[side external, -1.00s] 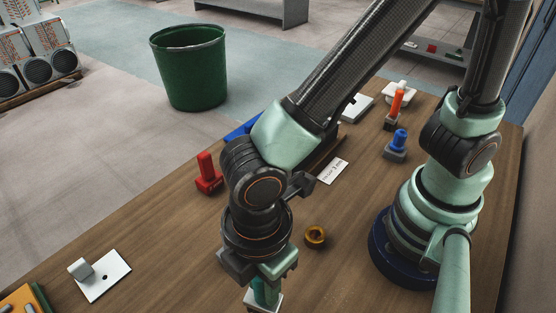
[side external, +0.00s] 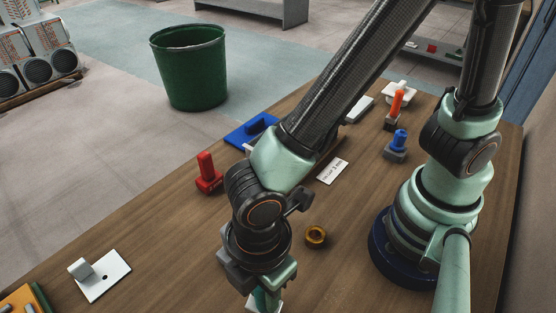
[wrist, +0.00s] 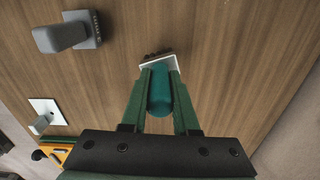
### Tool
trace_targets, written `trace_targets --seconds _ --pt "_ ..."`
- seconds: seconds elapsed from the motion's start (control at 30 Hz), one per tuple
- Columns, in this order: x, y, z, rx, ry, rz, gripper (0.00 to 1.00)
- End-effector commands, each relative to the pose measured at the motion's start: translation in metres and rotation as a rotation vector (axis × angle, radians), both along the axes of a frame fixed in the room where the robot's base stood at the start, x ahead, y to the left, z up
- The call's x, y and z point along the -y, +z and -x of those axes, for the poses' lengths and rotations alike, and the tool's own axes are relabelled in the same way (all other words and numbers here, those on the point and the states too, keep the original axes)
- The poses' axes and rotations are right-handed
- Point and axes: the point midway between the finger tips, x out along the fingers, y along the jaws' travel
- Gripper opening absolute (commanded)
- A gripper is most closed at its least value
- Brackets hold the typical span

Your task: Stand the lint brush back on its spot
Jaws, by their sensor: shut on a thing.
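My gripper (wrist: 161,82) is shut on a teal cylindrical handle (wrist: 160,98), which I take to be the lint brush. Its white head (wrist: 158,63) shows just past the fingertips in the wrist view, with dark bits at its far edge. In the side view my gripper (side external: 266,292) is at the bottom edge, and only a little of the teal handle and white head shows. Whether the brush touches the table cannot be told. No marked spot for it is clear.
A white plate (side external: 112,281) with a dark dot and a grey block lies left. A grey upright piece (wrist: 65,33) stands beside the gripper in the wrist view.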

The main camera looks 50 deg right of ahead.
Motion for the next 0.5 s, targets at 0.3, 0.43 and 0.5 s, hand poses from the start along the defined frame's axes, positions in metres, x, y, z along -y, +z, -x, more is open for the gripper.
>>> trace_targets --seconds 0.3,0.43,0.5 --pt "-0.0001 -0.0022 0.0 0.0 0.0 0.0 0.0" --pt "-0.0002 -0.0046 -0.0001 0.0 0.0 0.0 0.0" --pt "-0.0003 -0.0058 -0.0001 0.0 0.0 0.0 0.0"
